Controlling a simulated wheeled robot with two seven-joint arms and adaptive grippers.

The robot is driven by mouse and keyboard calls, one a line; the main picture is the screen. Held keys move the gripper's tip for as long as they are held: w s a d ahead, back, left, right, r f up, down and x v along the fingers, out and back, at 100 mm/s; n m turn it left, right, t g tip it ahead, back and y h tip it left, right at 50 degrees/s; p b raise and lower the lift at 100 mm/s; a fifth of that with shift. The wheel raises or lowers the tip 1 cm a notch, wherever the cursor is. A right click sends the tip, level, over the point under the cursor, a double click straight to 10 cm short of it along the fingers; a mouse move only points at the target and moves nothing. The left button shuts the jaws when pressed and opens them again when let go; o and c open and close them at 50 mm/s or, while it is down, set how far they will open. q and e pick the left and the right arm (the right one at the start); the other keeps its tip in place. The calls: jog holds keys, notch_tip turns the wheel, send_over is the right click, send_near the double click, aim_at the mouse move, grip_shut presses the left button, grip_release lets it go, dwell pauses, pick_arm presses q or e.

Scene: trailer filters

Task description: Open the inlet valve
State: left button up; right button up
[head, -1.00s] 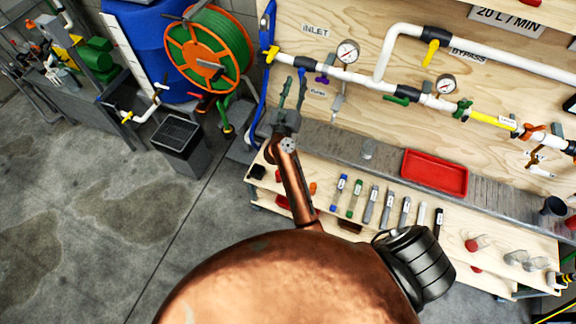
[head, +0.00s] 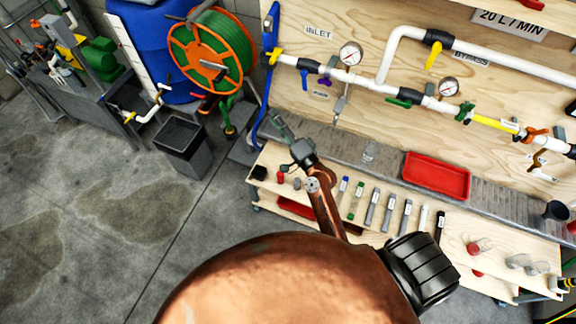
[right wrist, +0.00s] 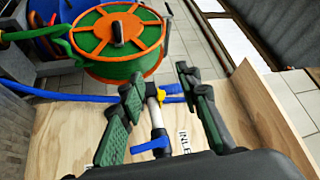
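The inlet valve (head: 308,65) is a dark body on the white pipe under the INLET sign, in the upper middle of the head view. Its blue handle (head: 304,78) points down, crosswise to the pipe. In the right wrist view the blue handle (right wrist: 150,147) also lies across the pipe, near the INLET sign. My right gripper (head: 278,123) is below and left of the valve, apart from it. In the right wrist view its two green-padded fingers (right wrist: 160,80) are spread with nothing held between them. My left gripper is not in view.
A yellow handle (head: 275,56) is at the pipe's left end, with a blue hose (head: 269,100) nearby. A purple handle (head: 324,83) and a gauge (head: 350,54) are right of the valve. A bench shelf (head: 375,155) with a red tray (head: 436,175) lies below.

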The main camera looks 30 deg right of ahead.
jog(key=s+f+n+g+y, duration=0.1)
jog(key=s+f+n+g, duration=0.6)
jog(key=s+f, duration=0.4)
jog(key=shift+a+f+n, duration=0.45)
jog(key=shift+f+n, duration=0.35)
jog(key=shift+f, duration=0.45)
jog(key=shift+c, duration=0.3)
